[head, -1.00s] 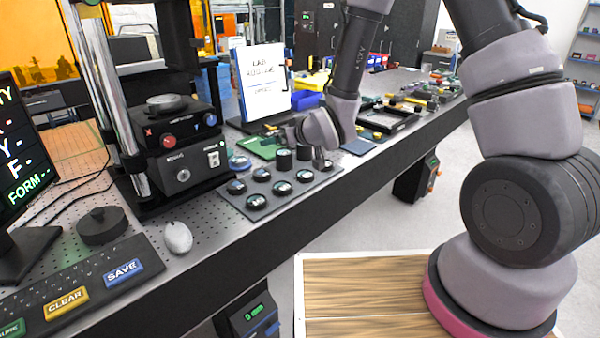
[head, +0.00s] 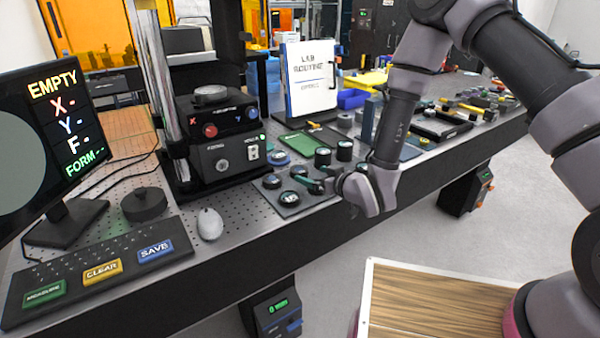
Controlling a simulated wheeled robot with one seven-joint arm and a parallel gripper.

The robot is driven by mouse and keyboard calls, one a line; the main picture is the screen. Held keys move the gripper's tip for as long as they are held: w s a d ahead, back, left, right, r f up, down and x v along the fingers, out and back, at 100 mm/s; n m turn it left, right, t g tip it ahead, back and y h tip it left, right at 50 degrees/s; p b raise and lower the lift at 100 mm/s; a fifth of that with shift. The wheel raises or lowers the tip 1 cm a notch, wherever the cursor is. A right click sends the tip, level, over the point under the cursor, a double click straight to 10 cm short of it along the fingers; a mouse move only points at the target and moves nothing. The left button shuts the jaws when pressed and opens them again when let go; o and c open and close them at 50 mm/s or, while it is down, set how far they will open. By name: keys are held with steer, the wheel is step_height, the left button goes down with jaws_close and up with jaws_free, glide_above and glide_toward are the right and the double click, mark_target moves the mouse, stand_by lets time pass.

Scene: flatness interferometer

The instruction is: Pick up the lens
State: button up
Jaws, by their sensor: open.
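Several round, dark-rimmed lenses lie on a grey tray (head: 309,204) on the bench, in front of the black instrument. A front lens (head: 289,198), a left lens (head: 272,181) and a back lens (head: 298,170) show clearly. Which one the task means cannot be told. My gripper (head: 313,183) is open, low over the right part of the tray, with its fingers pointing left toward the lenses. It seems to hold nothing. The wrist hides the tray's right end, and whether a finger touches a lens cannot be told.
Two black cylinders (head: 344,150) stand just behind the tray, beside a green board (head: 298,144). The black instrument (head: 222,150) stands to the left, with a mouse (head: 210,223) and keyboard (head: 100,268) in front. The monitor (head: 45,140) reads EMPTY.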

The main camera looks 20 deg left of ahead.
mark_target(301, 170)
steer(key=x, duration=0.4)
steer(key=shift+s+a+r, duration=0.25)
steer(key=shift+s, duration=0.05)
steer(key=shift+w+a+f, duration=0.15)
steer(key=shift+w+a, duration=0.2)
steer(key=c, duration=1.4)
